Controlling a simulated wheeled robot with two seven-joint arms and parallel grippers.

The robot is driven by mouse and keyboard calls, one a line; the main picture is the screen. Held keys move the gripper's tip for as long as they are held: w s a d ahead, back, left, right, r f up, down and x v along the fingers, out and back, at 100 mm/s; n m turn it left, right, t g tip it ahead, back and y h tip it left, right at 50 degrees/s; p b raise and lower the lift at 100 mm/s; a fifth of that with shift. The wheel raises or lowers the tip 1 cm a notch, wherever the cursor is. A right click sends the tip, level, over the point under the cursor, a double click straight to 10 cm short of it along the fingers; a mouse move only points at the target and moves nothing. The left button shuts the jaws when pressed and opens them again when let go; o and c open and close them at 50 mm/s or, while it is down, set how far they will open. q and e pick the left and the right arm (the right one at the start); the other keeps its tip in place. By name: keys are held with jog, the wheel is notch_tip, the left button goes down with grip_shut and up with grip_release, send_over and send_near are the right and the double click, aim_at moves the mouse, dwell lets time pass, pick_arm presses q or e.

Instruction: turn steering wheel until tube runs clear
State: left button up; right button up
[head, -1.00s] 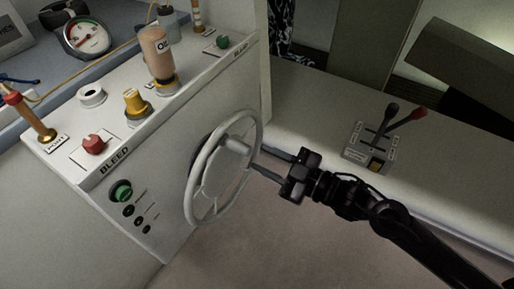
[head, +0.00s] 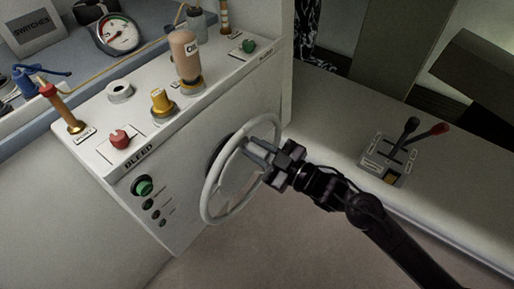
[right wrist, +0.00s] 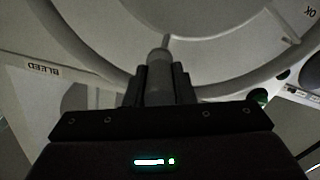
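The pale steering wheel (head: 211,199) stands on the front face of the white console. My right gripper (head: 262,149) is at the wheel's upper right, with its fingers on either side of a grey knob. In the right wrist view the knob (right wrist: 160,88) sits between the two fingers, which look closed against it; the wheel rim (right wrist: 95,58) curves behind. A thin yellowish tube (head: 108,66) runs behind the console top; its contents are too small to tell. An amber oil bottle (head: 186,58) stands upright on the console. My left gripper is not in view.
The console top (head: 205,95) carries a red knob (head: 120,139), a yellow fitting (head: 161,102) and a brass port post (head: 68,112). A round gauge (head: 119,34) is behind. A lever box (head: 388,160) sits on the right bench. The floor below the wheel is clear.

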grip_shut()
jog(key=shift+w, duration=0.1)
jog(key=w+d+f+m, duration=0.7)
jog(key=w+f+m, duration=0.3)
jog(key=m, duration=0.5)
jog(key=shift+d+m, duration=0.2)
jog(key=shift+m, duration=0.2)
jog(key=shift+f, duration=0.15)
jog(key=shift+o, duration=2.1)
grip_release()
